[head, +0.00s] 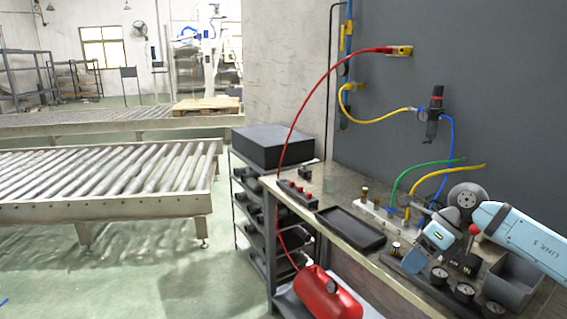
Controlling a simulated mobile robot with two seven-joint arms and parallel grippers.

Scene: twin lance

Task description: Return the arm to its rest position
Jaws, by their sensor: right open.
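My right arm comes in from the right edge as a light blue link, and its right gripper (420,250) is over the right part of the workbench (345,195). The gripper is open, and I see nothing held between its fingers. My left gripper and left arm are not in view.
A black tray (350,229), a hose manifold (385,217), several gauges (464,291) and a grey bin (515,280) crowd the bench. Coloured hoses rise towards the grey wall. A red tank (325,295) sits below. Roller conveyors (100,207) stand left, with open floor before them.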

